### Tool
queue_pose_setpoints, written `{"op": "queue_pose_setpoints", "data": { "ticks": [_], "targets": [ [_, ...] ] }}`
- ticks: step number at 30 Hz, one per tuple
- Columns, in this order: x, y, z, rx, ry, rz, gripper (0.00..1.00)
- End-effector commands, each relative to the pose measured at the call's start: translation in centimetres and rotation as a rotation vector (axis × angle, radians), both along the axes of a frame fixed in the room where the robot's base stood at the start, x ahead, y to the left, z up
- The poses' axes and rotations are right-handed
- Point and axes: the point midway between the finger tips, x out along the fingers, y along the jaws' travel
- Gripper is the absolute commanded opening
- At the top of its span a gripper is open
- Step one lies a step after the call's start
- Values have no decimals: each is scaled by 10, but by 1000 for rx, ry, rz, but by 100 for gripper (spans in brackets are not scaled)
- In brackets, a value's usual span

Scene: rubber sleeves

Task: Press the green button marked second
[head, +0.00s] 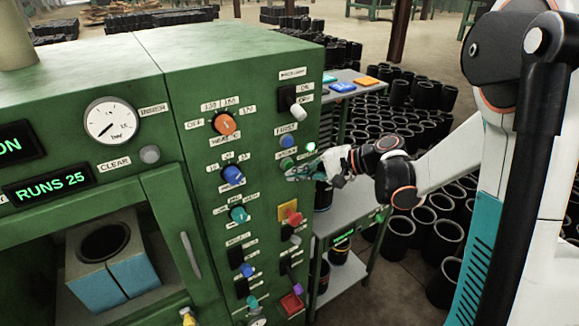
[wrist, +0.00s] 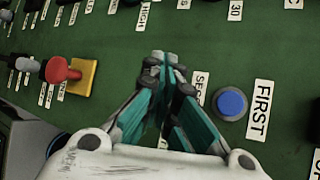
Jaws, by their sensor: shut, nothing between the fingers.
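The green button (head: 286,163) sits on the green panel, just below the blue button (head: 287,141) marked FIRST. In the wrist view the blue button (wrist: 230,103) is right of my fingers, and a label starting "SEC" (wrist: 199,88) is partly covered by them. The green button is hidden there behind the fingers. My gripper (head: 292,173) is shut and empty, its teal fingers (wrist: 167,62) pointing at the panel close by the green button. I cannot tell whether the tips touch it.
A green lamp (head: 311,147) glows right of the buttons. Below are a red knob on a yellow plate (head: 289,213) and several switches. An orange dial (head: 224,123) and a blue knob (head: 233,175) are to the left. A shelf (head: 345,218) stands right of the panel.

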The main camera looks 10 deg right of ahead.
Motion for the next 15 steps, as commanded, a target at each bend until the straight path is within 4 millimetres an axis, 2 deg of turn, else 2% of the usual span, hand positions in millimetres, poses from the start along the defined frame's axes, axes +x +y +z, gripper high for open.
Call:
{"op": "queue_pose_setpoints", "data": {
  "ticks": [15],
  "targets": [
    [8,3,0,0,0,0,0]
  ]
}}
